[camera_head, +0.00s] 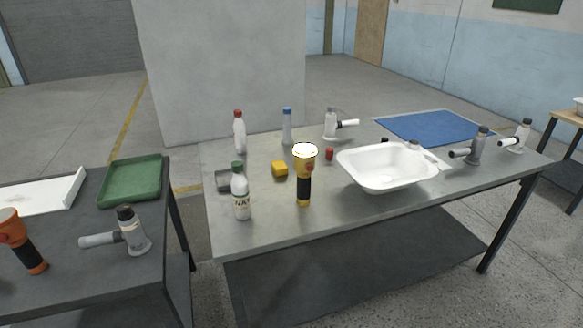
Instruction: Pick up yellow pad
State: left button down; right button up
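A small yellow block (280,170), which looks like the yellow pad, lies on the grey metal table (270,226). It sits left of an upright black and yellow tool (303,190) with a round white top, and nothing visible touches it. Neither of my grippers is in view.
Bottles with green (241,196), red (239,132) and blue (287,127) caps stand around the block. A grey cylinder (222,180) lies to its left. A white basin (385,168) and blue mat (430,127) are at right. A darker table (75,270) with a green tray (131,181) is at left.

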aim_at(279, 166)
jog(key=i+l, duration=0.15)
jog(key=l, duration=0.2)
jog(key=i+l+u, duration=0.15)
jog(key=l, duration=0.2)
jog(key=i+l, duration=0.1)
jog(key=l, duration=0.25)
jog(key=i+l+u, duration=0.15)
jog(key=l, duration=0.2)
jog(key=i+l, duration=0.1)
jog(key=l, duration=0.25)
jog(key=u, duration=0.05)
